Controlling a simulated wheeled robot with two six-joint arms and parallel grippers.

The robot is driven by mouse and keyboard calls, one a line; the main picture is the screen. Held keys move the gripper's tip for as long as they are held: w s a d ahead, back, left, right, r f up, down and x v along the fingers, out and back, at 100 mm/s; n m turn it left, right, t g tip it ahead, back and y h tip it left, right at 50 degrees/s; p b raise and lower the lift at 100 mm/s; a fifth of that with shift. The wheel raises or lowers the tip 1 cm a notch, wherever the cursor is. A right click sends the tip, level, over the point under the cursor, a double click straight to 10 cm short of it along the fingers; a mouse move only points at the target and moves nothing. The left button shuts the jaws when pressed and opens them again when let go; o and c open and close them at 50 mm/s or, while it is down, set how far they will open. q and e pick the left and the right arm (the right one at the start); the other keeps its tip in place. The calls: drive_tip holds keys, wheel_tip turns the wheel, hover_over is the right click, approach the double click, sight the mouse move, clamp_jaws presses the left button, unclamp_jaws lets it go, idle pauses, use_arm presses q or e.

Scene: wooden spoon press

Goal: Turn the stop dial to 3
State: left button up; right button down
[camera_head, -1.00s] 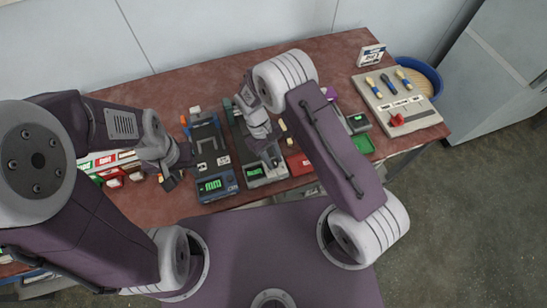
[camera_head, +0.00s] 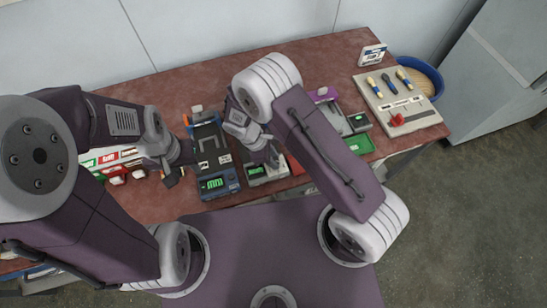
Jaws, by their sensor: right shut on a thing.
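A grey device with a green readout (camera_head: 256,171) stands at the table's front, mid-picture. My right gripper (camera_head: 270,161) is at the front right of this device, pointing down and shut. It seems to be on the stop dial, but the dial is hidden under the gripper and its numbers cannot be read. My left gripper (camera_head: 170,180) hangs over the table's front edge, left of a dark blue device (camera_head: 220,190) with a green "mm" readout. It is apart from that device, and its finger gap is too small to judge.
The reddish table (camera_head: 310,55) has free room at the back. A pale board (camera_head: 415,118) with brushes and a red part sits at the right, by a blue bin (camera_head: 432,76). Red and green blocks (camera_head: 110,158) are at the left.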

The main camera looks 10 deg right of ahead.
drive_tip(key=shift+n, duration=0.4)
idle(0.3)
drive_tip(key=c, duration=1.1)
unclamp_jaws()
drive_tip(key=shift+r, duration=0.1)
drive_tip(key=v, duration=0.4)
drive_tip(key=b+v, duration=0.1)
drive_tip(key=v, duration=0.4)
drive_tip(key=shift+s, duration=0.2)
